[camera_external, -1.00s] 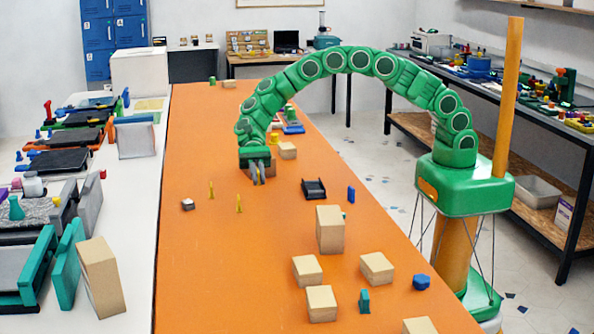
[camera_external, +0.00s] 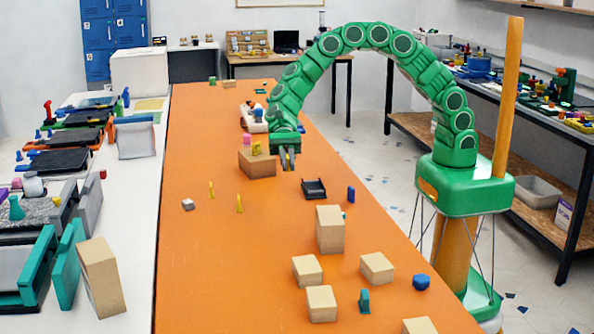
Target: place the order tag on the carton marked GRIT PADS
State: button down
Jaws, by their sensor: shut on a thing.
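My gripper (camera_external: 289,163) points down above the orange table, at the right side of a brown carton (camera_external: 258,164). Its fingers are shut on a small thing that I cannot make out. Several tan cartons stand on the table: a tall one (camera_external: 330,232), and lower ones nearer the front (camera_external: 307,270), (camera_external: 377,267) and (camera_external: 321,303). No lettering on any carton is readable here, so I cannot tell which is marked GRIT PADS. The order tag is not clearly visible.
A yellow piece (camera_external: 256,148) shows at the brown carton. The table's left front (camera_external: 220,270) is clear.

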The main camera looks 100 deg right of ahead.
jog(key=s+a+r, duration=0.2)
jog(key=s+a, duration=0.1)
jog(key=s, duration=0.4)
jog(key=s+a+r+n+g, duration=0.1)
jog(key=s+a+r, duration=0.1)
jog(key=s+a, duration=0.35)
jog(key=s+a+r, duration=0.2)
jog(key=s, duration=0.6)
send_over(331, 216)
jog(key=f, duration=0.9)
jog(key=shift+s, duration=0.2)
jog(key=shift+w+a+f, duration=0.1)
jog(key=shift+w+f, duration=0.15)
jog(key=shift+f, duration=1.6)
jog(key=shift+f, duration=0.15)
jog(key=c, duration=1.2)
grip_release()
